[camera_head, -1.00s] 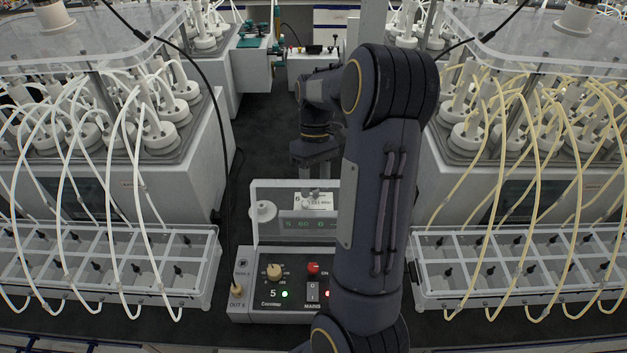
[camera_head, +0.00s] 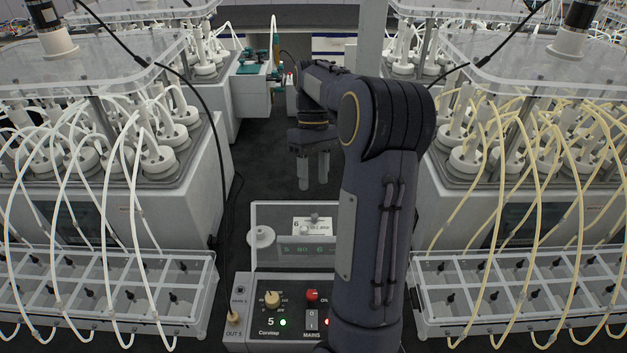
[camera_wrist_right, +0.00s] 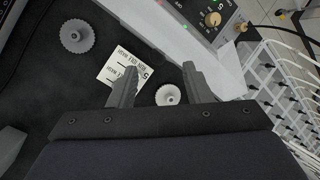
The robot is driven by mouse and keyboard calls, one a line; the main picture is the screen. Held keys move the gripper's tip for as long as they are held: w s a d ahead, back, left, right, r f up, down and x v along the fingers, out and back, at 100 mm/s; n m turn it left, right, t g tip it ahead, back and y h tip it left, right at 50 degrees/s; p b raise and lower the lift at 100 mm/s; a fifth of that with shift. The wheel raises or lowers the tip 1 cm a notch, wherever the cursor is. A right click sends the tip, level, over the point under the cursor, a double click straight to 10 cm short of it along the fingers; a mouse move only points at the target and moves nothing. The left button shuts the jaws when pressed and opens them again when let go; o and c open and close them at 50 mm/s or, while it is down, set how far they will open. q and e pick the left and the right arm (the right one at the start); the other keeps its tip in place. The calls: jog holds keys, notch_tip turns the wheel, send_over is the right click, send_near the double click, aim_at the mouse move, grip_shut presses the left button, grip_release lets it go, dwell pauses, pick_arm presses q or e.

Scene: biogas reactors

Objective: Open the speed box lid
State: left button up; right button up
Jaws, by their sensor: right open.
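The speed box (camera_head: 262,345) stands low in the centre of the head view, with a knob, a red button, lights and "Common" and "MAINS" labels. A pale, see-through upright panel (camera_head: 265,215), which looks like its lid, rises at its back edge. I cannot tell how far it is tilted. My right gripper (camera_head: 313,172) hangs above and behind this panel, fingers pointing down, apart and empty. In the right wrist view its fingers (camera_wrist_right: 161,85) are spread over a dark surface, with part of the box panel (camera_wrist_right: 190,22) at upper right. My left gripper is not in view.
A white card (camera_wrist_right: 122,67) and two pale toothed discs (camera_wrist_right: 77,36) (camera_wrist_right: 168,96) show in the right wrist view. My right arm hides the box's right part.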

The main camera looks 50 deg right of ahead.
jog(key=shift+c, duration=1.3)
jog(key=w+d+m+p, duration=0.1)
jog(key=m, duration=0.2)
jog(key=w+d+m+p, duration=0.1)
jog(key=d+m, duration=0.1)
jog(key=m, duration=0.1)
jog(key=w+d+m+p, duration=0.1)
jog(key=d+m, duration=0.1)
jog(key=shift+w+d+f+m, duration=0.1)
jog(key=shift+w+m, duration=0.3)
grip_shut()
jog(key=w+d+b+x, duration=0.1)
jog(key=b+x, duration=0.3)
jog(key=x, duration=0.7)
jog(key=shift+m+h, duration=0.3)
jog(key=shift+m, duration=0.1)
jog(key=s+a+r, duration=0.2)
jog(key=r, duration=0.1)
jog(key=shift+s+a, duration=0.15)
jog(key=shift+a, duration=0.1)
jog(key=shift+r, duration=0.1)
